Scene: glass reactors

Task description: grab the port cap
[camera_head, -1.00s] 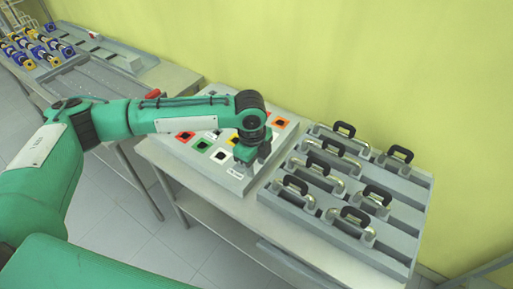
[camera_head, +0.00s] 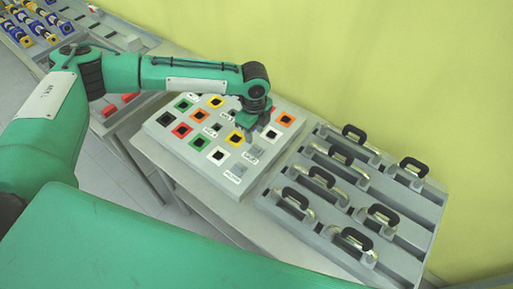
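A light grey board (camera_head: 172,146) on the middle table holds several square pieces with dark centres, in red, green, yellow, orange and white. These look like port caps; which one the task names cannot be told. A yellow one (camera_head: 234,137) and a white one (camera_head: 271,133) are near my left gripper (camera_head: 252,127). My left gripper points down over the board's right part, its fingers apart. No held piece shows between them. The gripper hides part of the board, and I cannot tell whether it touches anything. My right gripper is out of view.
A grey rack (camera_head: 303,246) with several black-handled metal pieces (camera_head: 354,133) stands right of the board. A yellow-green wall rises behind. Another table at upper left carries blue and yellow parts (camera_head: 32,35). The white table's front edge is narrow.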

